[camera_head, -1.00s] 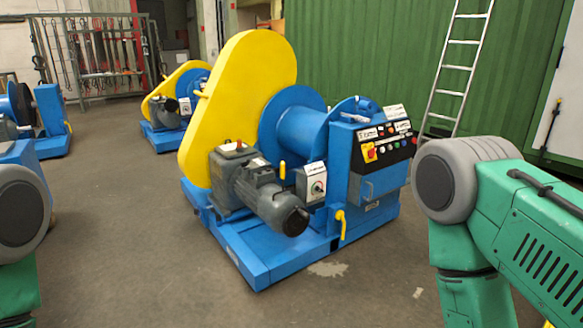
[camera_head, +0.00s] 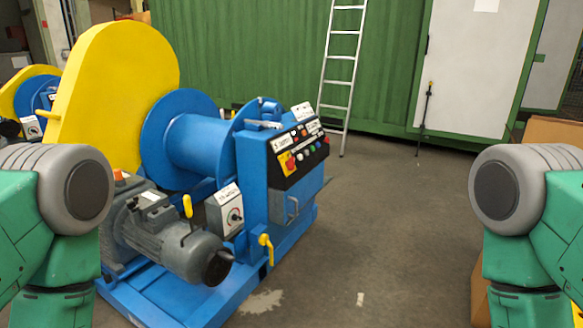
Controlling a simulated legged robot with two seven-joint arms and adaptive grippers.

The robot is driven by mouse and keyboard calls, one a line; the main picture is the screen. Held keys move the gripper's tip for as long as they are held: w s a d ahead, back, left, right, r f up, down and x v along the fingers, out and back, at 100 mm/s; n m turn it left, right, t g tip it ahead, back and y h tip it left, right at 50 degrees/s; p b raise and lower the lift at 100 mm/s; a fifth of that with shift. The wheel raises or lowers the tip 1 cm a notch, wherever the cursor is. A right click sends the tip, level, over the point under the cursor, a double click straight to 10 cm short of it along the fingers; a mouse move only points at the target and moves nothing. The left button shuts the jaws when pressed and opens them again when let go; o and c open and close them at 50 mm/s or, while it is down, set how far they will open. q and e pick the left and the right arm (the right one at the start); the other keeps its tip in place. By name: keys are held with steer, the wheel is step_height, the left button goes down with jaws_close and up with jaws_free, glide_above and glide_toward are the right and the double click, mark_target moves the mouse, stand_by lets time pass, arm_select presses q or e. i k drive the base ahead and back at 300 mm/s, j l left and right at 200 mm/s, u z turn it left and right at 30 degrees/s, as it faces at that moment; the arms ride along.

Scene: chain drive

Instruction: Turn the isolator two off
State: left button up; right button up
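A blue winch machine (camera_head: 273,203) with a yellow chain guard (camera_head: 112,88) stands at left centre. On its front is a small grey box with a rotary switch (camera_head: 235,216) and a label above it that is too small to read. A black control panel (camera_head: 300,157) tops the blue cabinet, with a red knob on a yellow plate (camera_head: 289,162) and several buttons. I cannot tell which switch is isolator two. My green arms show at the left and right edges. Neither gripper is in view.
A grey motor (camera_head: 175,240) sticks out at the machine's front, with a yellow lever (camera_head: 265,246) low beside it. A ladder (camera_head: 342,70) leans on the green container (camera_head: 270,50). Brown boxes (camera_head: 552,132) stand at the right. The floor right of the machine is clear.

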mark_target(290, 163)
steer(key=i+l+u, duration=0.15)
steer(key=i+l, duration=0.8)
